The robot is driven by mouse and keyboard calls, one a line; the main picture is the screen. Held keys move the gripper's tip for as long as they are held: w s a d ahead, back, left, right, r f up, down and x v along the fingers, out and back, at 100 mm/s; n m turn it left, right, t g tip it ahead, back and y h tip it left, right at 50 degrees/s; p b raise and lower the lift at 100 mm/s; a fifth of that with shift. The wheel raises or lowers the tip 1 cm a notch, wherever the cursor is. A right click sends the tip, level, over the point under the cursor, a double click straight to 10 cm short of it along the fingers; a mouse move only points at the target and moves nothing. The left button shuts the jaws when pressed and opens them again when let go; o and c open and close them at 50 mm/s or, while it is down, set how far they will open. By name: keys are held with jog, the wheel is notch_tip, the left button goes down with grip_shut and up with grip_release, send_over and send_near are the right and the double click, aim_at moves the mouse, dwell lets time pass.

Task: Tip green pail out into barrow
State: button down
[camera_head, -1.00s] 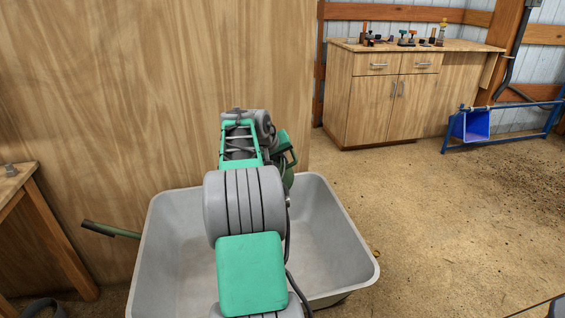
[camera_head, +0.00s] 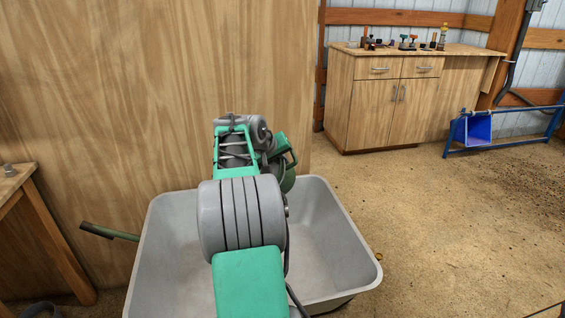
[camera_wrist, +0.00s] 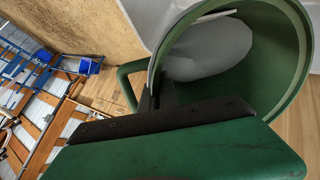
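The green pail (camera_head: 287,178) is up over the back right part of the grey barrow (camera_head: 158,250), partly hidden behind my arm in the head view. In the wrist view the pail (camera_wrist: 282,88) shows its round open mouth, with a pale grey mass (camera_wrist: 208,52) inside. Its green handle (camera_wrist: 128,88) shows at the left of the mouth. My gripper (camera_wrist: 152,102) has its dark fingers against the pail at the handle side and appears shut on it. The exact grip is partly hidden. The barrow's visible inside looks empty.
A wooden panel (camera_head: 150,90) stands close behind the barrow. A cabinet (camera_head: 375,110) with small tools on top is at the back right, beside a blue rack with a blue bin (camera_head: 474,128). A wooden table (camera_head: 20,190) is at the left.

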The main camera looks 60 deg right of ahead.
jog(key=shift+a+r+h+b, duration=0.15)
jog(key=shift+r+h+b, duration=0.2)
jog(key=shift+b, duration=0.25)
jog(key=shift+a+f+h+b, duration=0.1)
jog(key=shift+a+h+b, duration=0.3)
jog(key=shift+b, duration=0.85)
jog(key=shift+a+h+b, duration=0.2)
jog(key=shift+h+b, duration=0.15)
jog(key=shift+b, duration=0.45)
jog(key=shift+a+h+b, duration=0.3)
jog(key=shift+h+b, duration=0.1)
jog(key=shift+b, duration=0.4)
jog(key=shift+a+f+b, duration=0.1)
jog(key=shift+a+b, duration=0.05)
jog(key=shift+b, duration=0.3)
jog(key=shift+a+h+b, duration=0.4)
jog(key=shift+h+b, duration=0.2)
jog(key=shift+b, duration=0.5)
jog(key=shift+a+f+b, duration=0.1)
jog(key=shift+f+b, duration=0.15)
jog(key=shift+b, duration=0.25)
jog(key=shift+a+f+h+b, duration=0.15)
jog(key=shift+a+h+b, duration=0.35)
jog(key=shift+b, duration=0.65)
